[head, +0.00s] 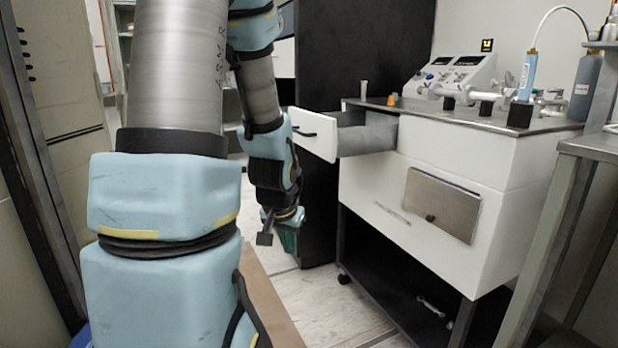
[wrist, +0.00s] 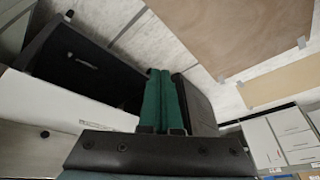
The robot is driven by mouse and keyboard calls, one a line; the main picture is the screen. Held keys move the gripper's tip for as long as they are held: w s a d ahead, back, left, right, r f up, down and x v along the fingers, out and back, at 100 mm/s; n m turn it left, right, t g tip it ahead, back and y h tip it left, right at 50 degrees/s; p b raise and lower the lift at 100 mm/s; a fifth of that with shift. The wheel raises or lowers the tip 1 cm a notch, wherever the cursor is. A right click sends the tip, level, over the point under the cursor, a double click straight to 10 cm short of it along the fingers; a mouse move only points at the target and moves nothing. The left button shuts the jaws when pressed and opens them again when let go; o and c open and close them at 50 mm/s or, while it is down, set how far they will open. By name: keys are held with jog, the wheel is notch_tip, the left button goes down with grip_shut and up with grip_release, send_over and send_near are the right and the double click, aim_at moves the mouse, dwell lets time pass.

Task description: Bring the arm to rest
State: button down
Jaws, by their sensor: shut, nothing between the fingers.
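My arm runs down the left and middle of the head view, bent, with its wrist end low in front of the white cabinet. My gripper (head: 286,240) hangs at the arm's end, partly hidden behind the wrist parts, with a bit of green showing. In the wrist view, the two green fingers of my gripper (wrist: 161,100) lie side by side, shut with nothing between them.
A white cabinet (head: 430,230) stands at the right with its upper drawer (head: 316,138) pulled out, close beyond my arm. Instruments (head: 455,78) stand on its top. A metal-legged table (head: 545,245) is at the far right. Floor (head: 325,295) shows below the gripper.

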jog(key=s+a+r+n+g, duration=0.2)
jog(key=s+r+n+g, duration=0.1)
jog(key=s, duration=0.5)
notch_tip(320, 180, up, 26)
jog(key=p, duration=2.6)
jog(key=shift+s+a+r+y, duration=0.15)
jog(key=shift+a+y, duration=0.05)
jog(key=shift+y, duration=0.1)
